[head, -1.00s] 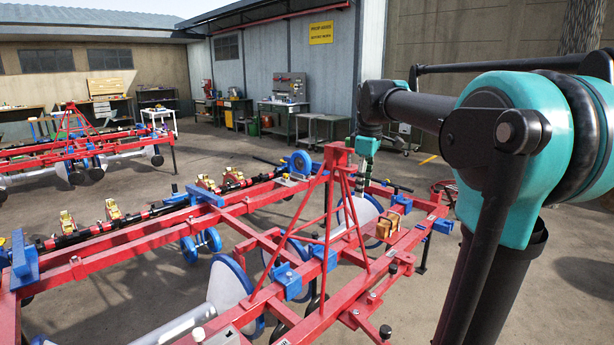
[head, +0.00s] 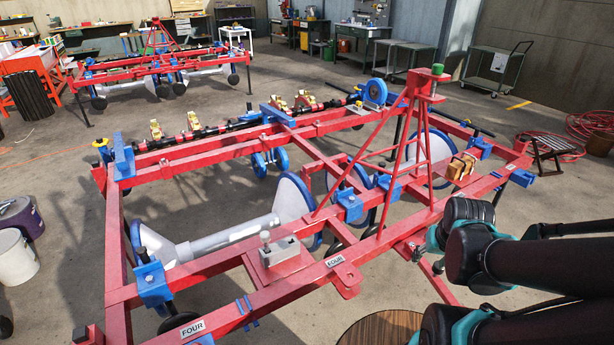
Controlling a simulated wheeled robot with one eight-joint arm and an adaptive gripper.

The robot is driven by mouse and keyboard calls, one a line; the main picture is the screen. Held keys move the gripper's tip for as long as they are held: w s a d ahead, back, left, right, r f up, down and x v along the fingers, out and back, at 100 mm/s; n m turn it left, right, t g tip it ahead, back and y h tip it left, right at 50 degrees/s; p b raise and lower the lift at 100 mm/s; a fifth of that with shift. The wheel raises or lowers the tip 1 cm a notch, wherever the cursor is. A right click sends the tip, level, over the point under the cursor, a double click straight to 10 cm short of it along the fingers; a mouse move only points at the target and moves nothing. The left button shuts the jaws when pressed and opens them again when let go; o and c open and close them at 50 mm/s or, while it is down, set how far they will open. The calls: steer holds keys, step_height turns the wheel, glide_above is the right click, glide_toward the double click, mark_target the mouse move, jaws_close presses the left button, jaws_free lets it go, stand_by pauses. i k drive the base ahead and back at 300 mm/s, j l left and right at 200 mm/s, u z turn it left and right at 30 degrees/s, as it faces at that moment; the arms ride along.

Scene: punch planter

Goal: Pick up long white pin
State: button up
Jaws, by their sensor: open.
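I cannot say for sure which part is the long white pin. A short pale upright pin (head: 265,239) stands on a grey block (head: 280,252) on the near part of the red frame. A long whitish shaft (head: 240,232) lies lengthwise between pale cones inside the frame, but it looks like part of the machine. My arm reaches in from the lower right, beside the frame's right end. My gripper itself does not show.
The red planter frame (head: 215,262) fills the middle, with a tall red tower (head: 422,150) capped in green (head: 438,69). A brown wooden block (head: 461,167) sits to its right. A round wooden top (head: 385,332) is at the bottom. Buckets (head: 15,257) stand at left.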

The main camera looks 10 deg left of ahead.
mark_target(265, 236)
steer(key=u, duration=1.3)
steer(key=z, duration=0.75)
steer(key=l+u, duration=0.15)
steer(key=u, duration=0.3)
steer(key=l+u, duration=0.15)
steer(key=u, duration=0.3)
steer(key=i, duration=0.05)
